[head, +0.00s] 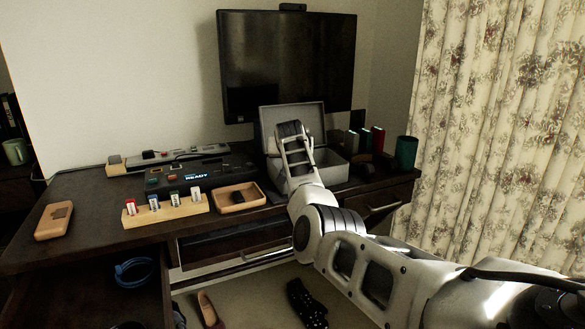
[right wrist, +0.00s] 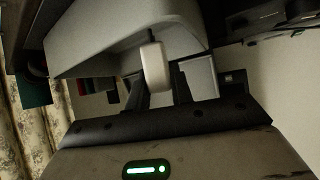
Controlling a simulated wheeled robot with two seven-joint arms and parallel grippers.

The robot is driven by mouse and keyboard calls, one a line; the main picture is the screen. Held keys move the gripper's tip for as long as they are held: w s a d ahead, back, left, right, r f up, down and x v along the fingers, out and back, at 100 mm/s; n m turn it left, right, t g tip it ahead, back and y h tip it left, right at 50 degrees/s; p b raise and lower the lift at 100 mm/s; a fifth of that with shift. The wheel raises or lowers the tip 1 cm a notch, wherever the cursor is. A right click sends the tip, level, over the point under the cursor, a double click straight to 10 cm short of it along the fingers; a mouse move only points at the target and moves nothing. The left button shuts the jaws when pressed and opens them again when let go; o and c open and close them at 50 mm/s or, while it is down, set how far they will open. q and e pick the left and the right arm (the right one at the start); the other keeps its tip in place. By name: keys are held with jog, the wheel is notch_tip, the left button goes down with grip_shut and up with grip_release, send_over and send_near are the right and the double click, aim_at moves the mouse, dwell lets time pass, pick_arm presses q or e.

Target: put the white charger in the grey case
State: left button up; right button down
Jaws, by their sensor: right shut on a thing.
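The grey case (head: 334,171) stands open at the back right of the desk, its lid raised at the rear. My right gripper (head: 289,130) is at the case, in front of the raised lid. In the right wrist view, the gripper (right wrist: 160,85) is shut on the white charger (right wrist: 155,68), a small pale block with a dark stub. The grey case (right wrist: 105,48) fills much of that view close around the charger. I cannot tell whether the charger touches it. The charger is hidden in the head view. My left gripper is not in view.
A wooden tray (head: 257,200) with a dark item lies left of the case. Several small items stand in a wooden block (head: 185,215). A dark device (head: 185,178) is behind. A green cup (head: 405,152) and books (head: 378,139) stand right of the case. A monitor (head: 290,60) is behind.

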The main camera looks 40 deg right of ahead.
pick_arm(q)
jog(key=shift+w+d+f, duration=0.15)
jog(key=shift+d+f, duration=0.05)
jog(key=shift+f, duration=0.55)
pick_arm(e)
jog(key=shift+s+d+f, duration=0.1)
jog(key=shift+d+f, duration=0.1)
jog(key=shift+f, duration=1.55)
pick_arm(q)
jog(key=shift+b, duration=0.3)
pick_arm(e)
jog(key=shift+f, duration=0.15)
jog(key=c, duration=1.2)
grip_release()
jog(key=shift+c, duration=0.2)
